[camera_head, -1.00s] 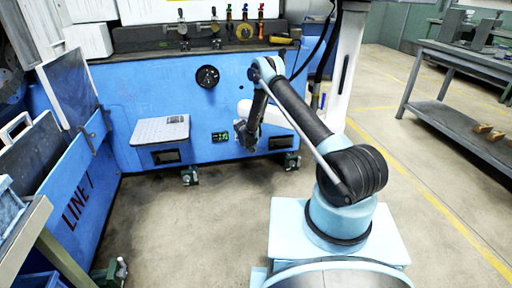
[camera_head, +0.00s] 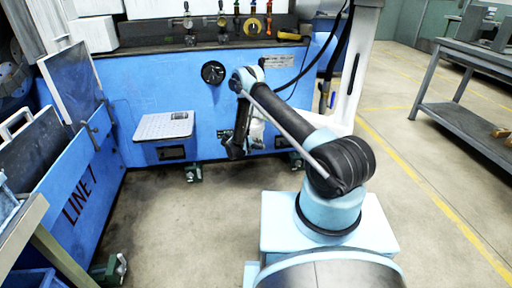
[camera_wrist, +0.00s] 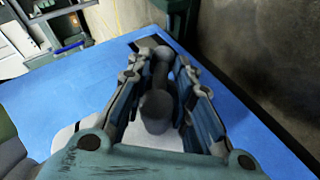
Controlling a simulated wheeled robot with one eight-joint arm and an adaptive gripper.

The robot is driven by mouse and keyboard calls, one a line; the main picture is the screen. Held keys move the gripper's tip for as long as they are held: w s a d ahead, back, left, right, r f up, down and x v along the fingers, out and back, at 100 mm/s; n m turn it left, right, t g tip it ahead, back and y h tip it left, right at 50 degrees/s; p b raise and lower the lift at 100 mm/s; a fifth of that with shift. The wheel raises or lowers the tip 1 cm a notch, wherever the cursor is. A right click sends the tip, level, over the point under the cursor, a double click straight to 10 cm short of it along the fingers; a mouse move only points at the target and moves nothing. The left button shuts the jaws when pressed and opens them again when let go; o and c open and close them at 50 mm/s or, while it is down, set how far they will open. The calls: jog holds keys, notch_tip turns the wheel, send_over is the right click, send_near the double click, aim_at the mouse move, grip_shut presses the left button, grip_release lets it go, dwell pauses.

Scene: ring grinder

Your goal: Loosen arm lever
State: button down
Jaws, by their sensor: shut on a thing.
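A dark grey lever (camera_wrist: 157,110) with a rounded end shows in the wrist view, between the two fingers of my gripper (camera_wrist: 163,66). The fingers close on it from both sides, and its rounded end points back toward the camera. In the head view my gripper (camera_head: 236,146) hangs down in front of the blue machine front (camera_head: 160,95), and the lever cannot be made out there. Where the lever joins the machine is hard to see.
A grey keyboard-like panel (camera_head: 164,126) juts out left of my gripper. A round black gauge (camera_head: 213,72) is above it. A white column (camera_head: 350,85) with hoses stands to the right. A grey workbench (camera_head: 470,95) is farther right, with open floor between.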

jog(key=shift+a, duration=0.1)
dwell(0.4)
jog(key=c, duration=1.6)
grip_release()
jog(key=shift+w, duration=0.1)
jog(key=shift+c, duration=0.2)
jog(key=v, duration=1.2)
jog(key=shift+f, duration=0.15)
